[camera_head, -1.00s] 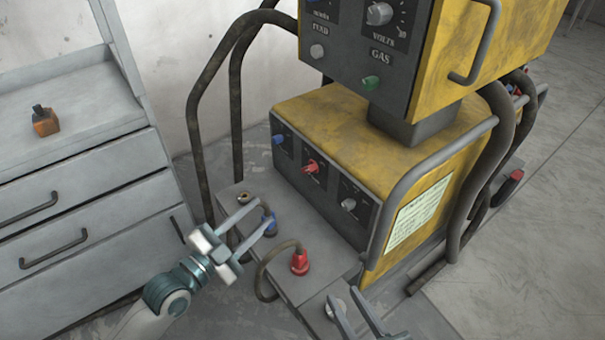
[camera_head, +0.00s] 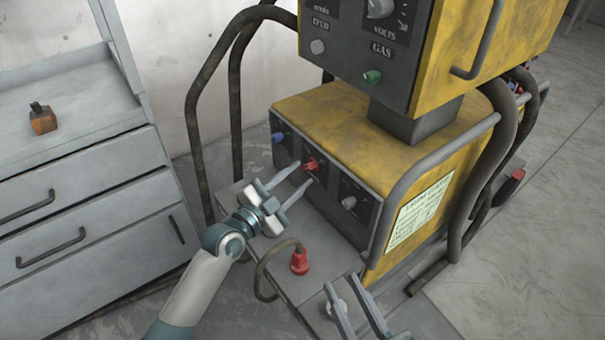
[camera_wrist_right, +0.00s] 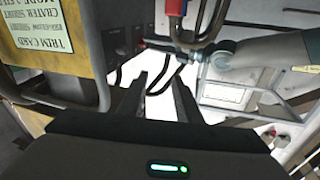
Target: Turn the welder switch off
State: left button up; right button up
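The welder is a yellow machine with a lower box (camera_head: 345,130). On its dark front panel, a red switch (camera_head: 311,164) sits between a blue knob (camera_head: 278,138) and a grey knob (camera_head: 349,202). My left gripper (camera_head: 304,174) is open and empty, with its fingertips close in front of the red switch. I cannot tell if they touch it. My right gripper (camera_head: 341,282) is open and empty, low in the head view near the ledge. Its two parted fingers also show in the right wrist view (camera_wrist_right: 162,80).
A red plug (camera_head: 300,261) with a cable stands on the grey ledge below the panel. A grey bar handle (camera_head: 400,190) runs along the box's right edge. A grey drawer cabinet (camera_head: 95,185) with a small orange-brown object (camera_head: 43,120) stands at left.

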aim_at(310, 166)
pick_arm(q)
jog(key=shift+x, duration=1.3)
pick_arm(e)
jog(key=shift+s+r+t, duration=0.15)
jog(key=shift+r+t, duration=0.15)
jog(key=shift+r, duration=0.25)
pick_arm(q)
grip_shut()
